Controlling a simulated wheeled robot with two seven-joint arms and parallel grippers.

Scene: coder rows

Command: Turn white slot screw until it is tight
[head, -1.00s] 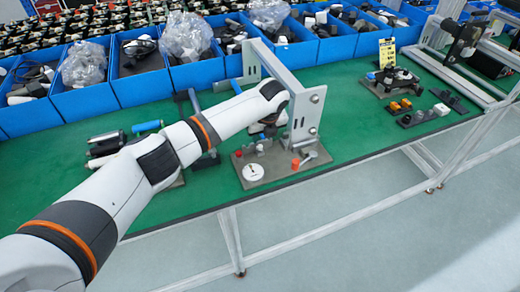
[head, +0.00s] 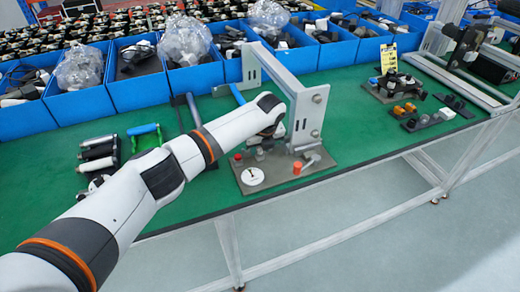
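The white slot screw (head: 252,176) is a round white disc with a short dark slot mark, lying on the front left part of a grey-brown fixture plate (head: 285,181). My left arm comes in from the left, and its gripper (head: 270,131) is above the back of the plate, beside the grey metal frame. It is behind and above the screw, apart from it. The fingers are small and partly hidden by the wrist, so whether they are open or shut is unclear. My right gripper is not in view.
A grey upright frame (head: 307,115) stands on the plate, near an orange-red knob (head: 297,168). Blue bins (head: 85,106) line the back of the green table (head: 215,187). Tool handles lie left of the plate. The table's front edge is close to the plate.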

